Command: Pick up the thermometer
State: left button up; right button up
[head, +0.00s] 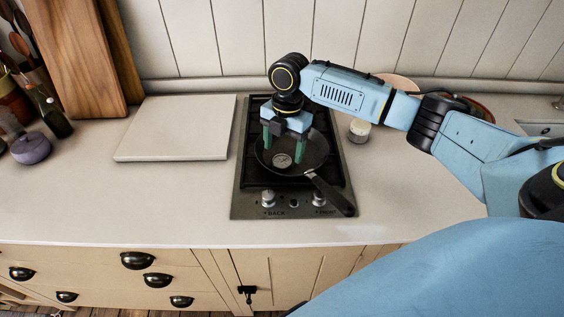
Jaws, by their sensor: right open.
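The thermometer (282,161) is a small round dial that shows inside the dark frying pan (313,164) on the stove. My right gripper (284,150) is over the pan, pointing down, with its two green fingers apart. The dial shows between and slightly below the fingers. I cannot tell whether the fingers touch the pan or how high they are above it. My left gripper is not in view.
The pan sits on a black cooktop (242,190) with knobs at its front, and its handle points front right. A pale board (176,128) lies to the left. A small jar (359,130) stands right of the cooktop. The front counter is clear.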

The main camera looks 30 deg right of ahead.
aim_at(282, 161)
notch_tip(282, 161, down, 3)
jog(key=shift+a+r, duration=0.15)
jog(key=shift+f, duration=0.3)
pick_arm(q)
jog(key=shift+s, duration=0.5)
pick_arm(e)
jog(key=c, duration=1.2)
